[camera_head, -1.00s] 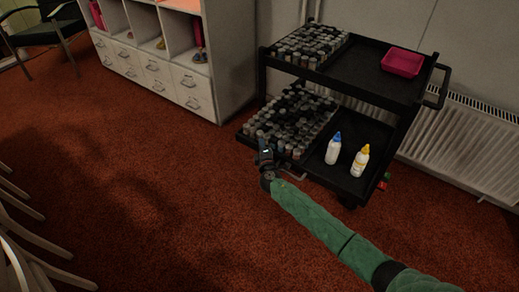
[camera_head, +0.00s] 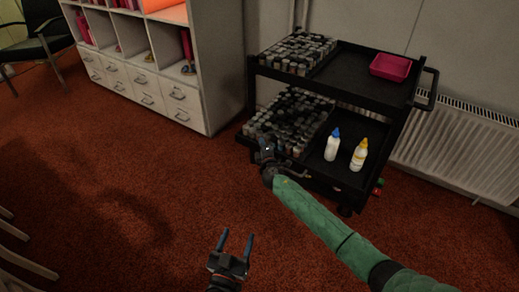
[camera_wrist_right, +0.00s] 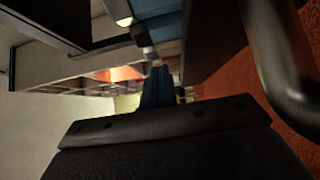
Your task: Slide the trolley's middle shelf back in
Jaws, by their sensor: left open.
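The black trolley (camera_head: 385,104) stands against the wall. Its middle shelf (camera_head: 316,164) carries dark-capped jars and two bottles, and its left end sticks out slightly past the top shelf. My right gripper (camera_head: 264,143) is at the shelf's front left edge; its fingers look close together in the right wrist view (camera_wrist_right: 157,86), with nothing seen between them. Whether it touches the shelf is hard to tell. My left gripper (camera_head: 237,242) is open and empty, low over the carpet, apart from the trolley.
The top shelf (camera_head: 352,73) holds more jars and a pink tray (camera_head: 390,67). A white bottle with a blue cap (camera_head: 332,147) and one with a yellow cap (camera_head: 358,156) stand upright. A cabinet (camera_head: 205,95) is left, a radiator (camera_head: 455,145) right. Open carpet lies in front.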

